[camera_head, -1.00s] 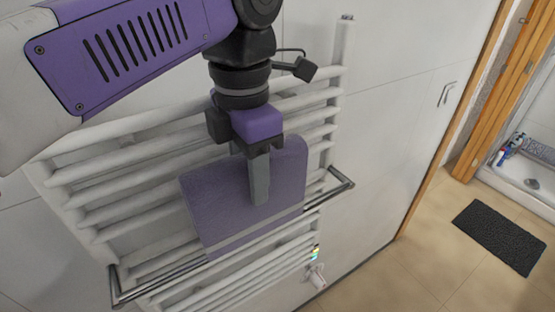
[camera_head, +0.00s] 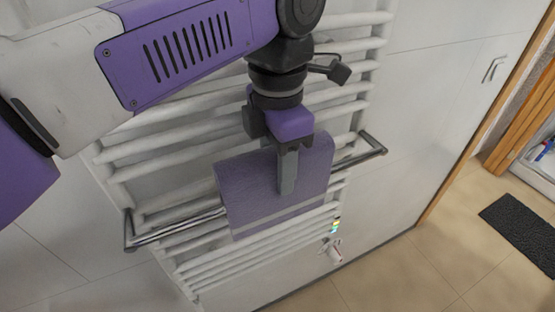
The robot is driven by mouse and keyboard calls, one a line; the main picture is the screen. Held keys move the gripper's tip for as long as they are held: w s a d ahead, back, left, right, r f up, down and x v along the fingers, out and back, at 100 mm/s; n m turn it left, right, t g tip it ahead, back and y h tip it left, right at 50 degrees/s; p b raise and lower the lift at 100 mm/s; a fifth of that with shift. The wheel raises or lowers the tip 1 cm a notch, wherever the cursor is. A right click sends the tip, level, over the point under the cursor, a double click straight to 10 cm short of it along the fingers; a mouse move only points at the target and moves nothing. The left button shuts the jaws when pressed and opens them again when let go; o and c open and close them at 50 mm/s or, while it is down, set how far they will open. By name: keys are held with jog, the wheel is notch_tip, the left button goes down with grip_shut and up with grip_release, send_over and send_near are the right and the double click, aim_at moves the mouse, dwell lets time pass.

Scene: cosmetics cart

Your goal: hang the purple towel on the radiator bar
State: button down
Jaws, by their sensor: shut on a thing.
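The purple towel (camera_head: 246,203) has a paler stripe near its lower edge. My gripper (camera_head: 287,189) is shut on the towel, with a grey finger pointing down over its near face. The towel is spread out flat and upright at the metal radiator bar (camera_head: 180,229). It covers the middle of the bar, which shows on both sides. The towel reaches from above the bar's line to below it. I cannot tell whether it is draped over the bar or only in front of it, as its back is hidden.
The white radiator (camera_head: 250,250) with several horizontal tubes stands behind the bar. A valve (camera_head: 332,252) is at its lower right. A dark mat (camera_head: 520,222) lies on the tiled floor at the right. The floor in front of the mat is clear.

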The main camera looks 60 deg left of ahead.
jog(key=shift+f+b, duration=1.95)
jog(key=shift+f, duration=1.75)
jog(key=c, duration=0.7)
grip_release()
notch_tip(320, 180, up, 8)
jog(key=p, duration=0.5)
jog(key=shift+f, duration=0.1)
